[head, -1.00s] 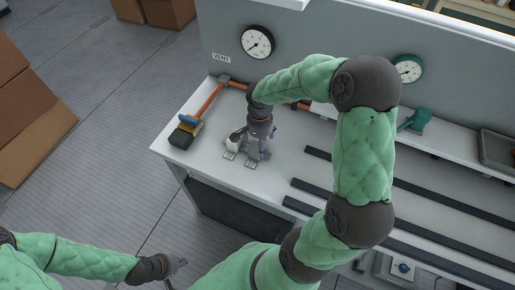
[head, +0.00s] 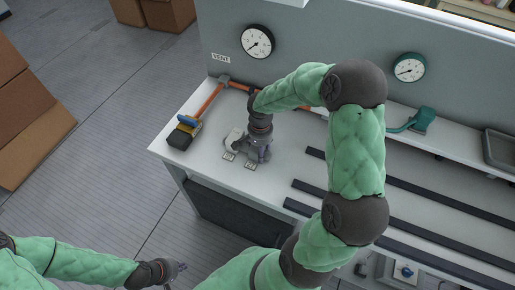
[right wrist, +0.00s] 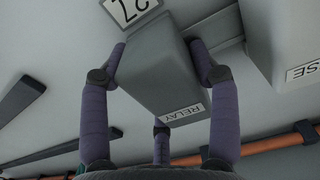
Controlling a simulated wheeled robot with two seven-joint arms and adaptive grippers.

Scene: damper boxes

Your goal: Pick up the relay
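The relay, a grey box with a RELAY label, shows in the right wrist view (right wrist: 165,75). In the head view it is largely hidden under my right gripper (head: 258,153), which points down at the bench's left end. In the right wrist view my right gripper's (right wrist: 158,48) dark purple fingers straddle the relay, one close along each side and a third below the label. Whether they touch it is not clear. My left gripper (head: 180,270) is empty, low at the left, away from the bench, too small to read its opening.
A second box (right wrist: 285,45), its label ending in SE, stands right beside the relay. A number plate (right wrist: 130,8) lies on the other side. Dark rails (head: 345,215) cross the bench's right part.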

